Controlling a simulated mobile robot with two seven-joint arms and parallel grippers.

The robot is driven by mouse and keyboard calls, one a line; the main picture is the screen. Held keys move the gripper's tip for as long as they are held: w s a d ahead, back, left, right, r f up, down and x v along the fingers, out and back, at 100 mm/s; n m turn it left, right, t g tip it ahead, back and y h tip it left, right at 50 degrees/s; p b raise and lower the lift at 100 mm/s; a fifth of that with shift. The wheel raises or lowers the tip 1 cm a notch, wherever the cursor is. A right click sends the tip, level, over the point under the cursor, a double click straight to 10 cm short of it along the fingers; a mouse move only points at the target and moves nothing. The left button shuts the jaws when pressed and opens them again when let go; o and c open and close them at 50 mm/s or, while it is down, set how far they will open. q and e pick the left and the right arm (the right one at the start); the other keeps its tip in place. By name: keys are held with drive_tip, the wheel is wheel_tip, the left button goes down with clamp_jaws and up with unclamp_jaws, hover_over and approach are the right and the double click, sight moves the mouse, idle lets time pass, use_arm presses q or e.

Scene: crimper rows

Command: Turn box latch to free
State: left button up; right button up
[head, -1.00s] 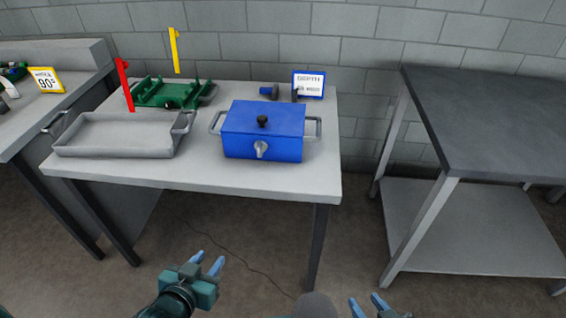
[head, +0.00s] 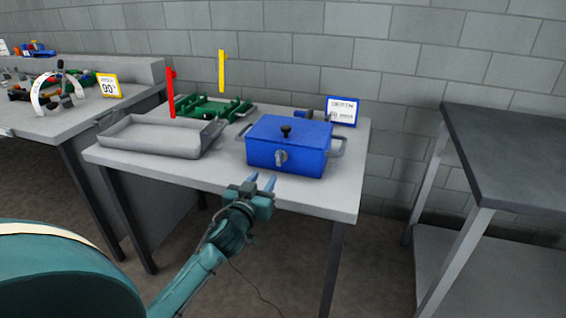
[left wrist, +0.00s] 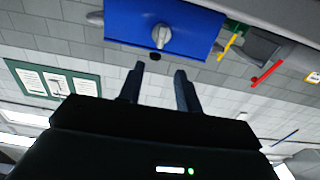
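The blue box (head: 262,158) stands on the light grey table, with a black knob (head: 286,131) on its lid and a handle on each side. Its grey latch (head: 281,157) is on the front face and also shows in the left wrist view (left wrist: 161,36). The lid looks closed. My left gripper (head: 263,182) is open and empty, in front of the box and a little below the latch, apart from it. In the left wrist view the two fingers (left wrist: 160,76) are spread and point toward the box. My right gripper is not in view.
A grey tray (head: 150,151) sits left of the box on the table (head: 225,179). Behind are a green fixture (head: 205,107), a red post (head: 171,92), a yellow post (head: 221,71) and a blue-framed sign (head: 342,111). A dark table (head: 520,150) stands at right.

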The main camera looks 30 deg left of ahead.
sight(278, 157)
use_arm(q)
drive_tip(key=b+x, duration=0.1)
drive_tip(key=x, duration=1)
drive_tip(key=shift+d, duration=0.1)
drive_tip(key=shift+c, duration=0.2)
clamp_jaws()
